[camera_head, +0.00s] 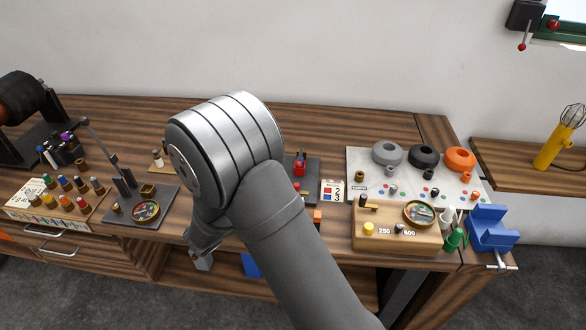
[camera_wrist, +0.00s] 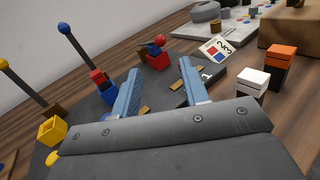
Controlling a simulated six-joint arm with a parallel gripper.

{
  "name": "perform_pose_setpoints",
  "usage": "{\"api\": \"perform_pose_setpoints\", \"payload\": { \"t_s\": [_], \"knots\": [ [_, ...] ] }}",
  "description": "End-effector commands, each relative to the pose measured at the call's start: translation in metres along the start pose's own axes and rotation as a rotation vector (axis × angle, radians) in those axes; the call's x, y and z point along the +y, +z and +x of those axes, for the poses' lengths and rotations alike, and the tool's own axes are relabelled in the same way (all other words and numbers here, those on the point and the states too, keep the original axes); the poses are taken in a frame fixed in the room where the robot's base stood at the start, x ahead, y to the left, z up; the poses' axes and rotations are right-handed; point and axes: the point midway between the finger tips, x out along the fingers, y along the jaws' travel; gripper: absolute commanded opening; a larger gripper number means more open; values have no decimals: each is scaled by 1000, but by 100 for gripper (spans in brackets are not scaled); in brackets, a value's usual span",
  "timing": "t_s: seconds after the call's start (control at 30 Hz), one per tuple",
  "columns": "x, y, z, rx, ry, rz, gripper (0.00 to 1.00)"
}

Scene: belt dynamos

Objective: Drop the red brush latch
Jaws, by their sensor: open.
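In the wrist view, a red ball knob (camera_wrist: 159,40) sits low, right above a small red open box (camera_wrist: 158,60) on the dark base plate; I take it as the red latch. Its lever is mostly hidden or foreshortened. The red parts also show in the head view (camera_head: 300,168), just right of my arm. My gripper (camera_wrist: 158,72) is open, its two blue fingers apart with nothing held between them. The red knob and box appear beyond the gap between the fingertips. In the head view my arm hides most of the gripper.
Long levers with a blue knob (camera_wrist: 62,28) and a yellow knob (camera_wrist: 5,64) stand up at left, near a yellow box (camera_wrist: 52,130). A red-and-blue piece (camera_wrist: 97,78) is close to the left finger. A number card (camera_wrist: 216,48) and stacked blocks (camera_wrist: 262,75) are at right.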

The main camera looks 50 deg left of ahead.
Motion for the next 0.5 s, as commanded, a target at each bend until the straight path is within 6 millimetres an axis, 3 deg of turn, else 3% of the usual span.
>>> {"api": "perform_pose_setpoints", "payload": {
  "t_s": [0.3,0.5],
  "knots": [
    [-1,0,66,1,-5,0,41],
    [0,0,90,1,-2,0,41]
  ]
}}
